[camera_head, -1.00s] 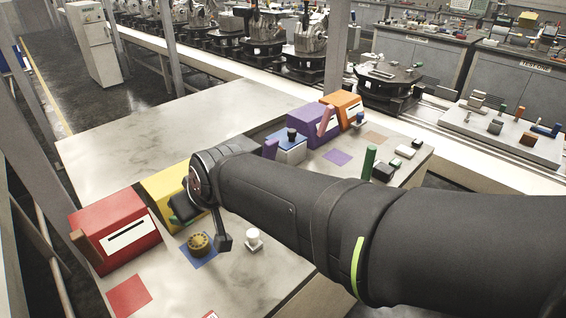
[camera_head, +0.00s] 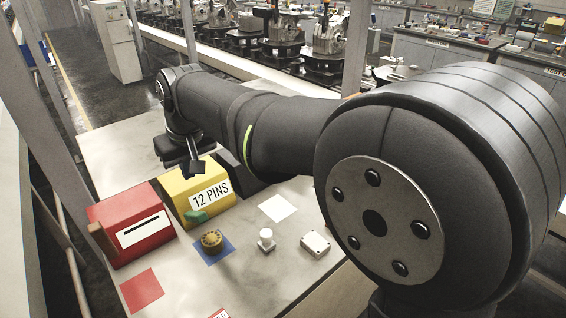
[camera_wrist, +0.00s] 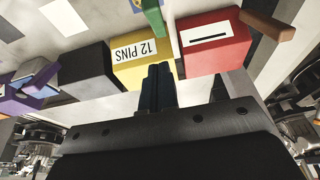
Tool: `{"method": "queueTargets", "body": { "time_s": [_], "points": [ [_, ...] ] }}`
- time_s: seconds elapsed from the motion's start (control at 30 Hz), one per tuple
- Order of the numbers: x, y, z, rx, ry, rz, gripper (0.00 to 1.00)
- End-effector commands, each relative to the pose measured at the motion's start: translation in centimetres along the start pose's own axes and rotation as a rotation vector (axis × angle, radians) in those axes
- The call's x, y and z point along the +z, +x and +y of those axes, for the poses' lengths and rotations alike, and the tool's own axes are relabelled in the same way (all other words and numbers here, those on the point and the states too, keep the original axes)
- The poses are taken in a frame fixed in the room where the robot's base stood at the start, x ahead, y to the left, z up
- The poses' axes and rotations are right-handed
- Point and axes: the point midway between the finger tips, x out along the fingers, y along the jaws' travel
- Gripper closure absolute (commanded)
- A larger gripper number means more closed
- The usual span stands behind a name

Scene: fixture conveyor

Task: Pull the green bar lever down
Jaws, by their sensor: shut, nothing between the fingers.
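The yellow box (camera_head: 190,185) labelled "12 PINS" stands on the table, and the green bar lever (camera_head: 197,217) sticks out low from its front face. In the wrist view, the same box (camera_wrist: 160,73) is just beyond my fingers, with the green bar (camera_wrist: 153,14) jutting away from its far side. My gripper (camera_wrist: 158,68) is shut and empty. In the head view, my gripper (camera_head: 193,165) hangs above and behind the yellow box, apart from the lever. I cannot tell whether the fingertips touch the box.
A red box (camera_head: 108,215) with a brown lever (camera_head: 102,240) stands left of the yellow one. A dark box (camera_wrist: 84,75) stands on its other side. A gold knob (camera_head: 211,240), white knob (camera_head: 266,238) and small white block (camera_head: 316,245) are in front. My arm hides the right side.

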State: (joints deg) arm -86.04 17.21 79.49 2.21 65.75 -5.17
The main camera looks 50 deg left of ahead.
Motion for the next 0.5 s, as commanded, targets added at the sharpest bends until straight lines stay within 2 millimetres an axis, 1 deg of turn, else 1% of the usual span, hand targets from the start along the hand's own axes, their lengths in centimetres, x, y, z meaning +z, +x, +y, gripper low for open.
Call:
{"method": "queueTargets", "body": {
  "time_s": [0.03, 0.2, 0.37, 0.5],
  "points": [
    [-1.2, 0.1, 0.0, 0.003, 0.0, -0.038, 1.0],
    [-2.9, -0.2, 0.1, 0.01, 0.007, -0.137, 1.0],
    [-3.4, -0.1, 0.1, 0.014, 0.01, -0.17, 1.0],
    [-3.1, 1.2, 0.1, 0.014, 0.01, -0.175, 1.0]
  ]
}}
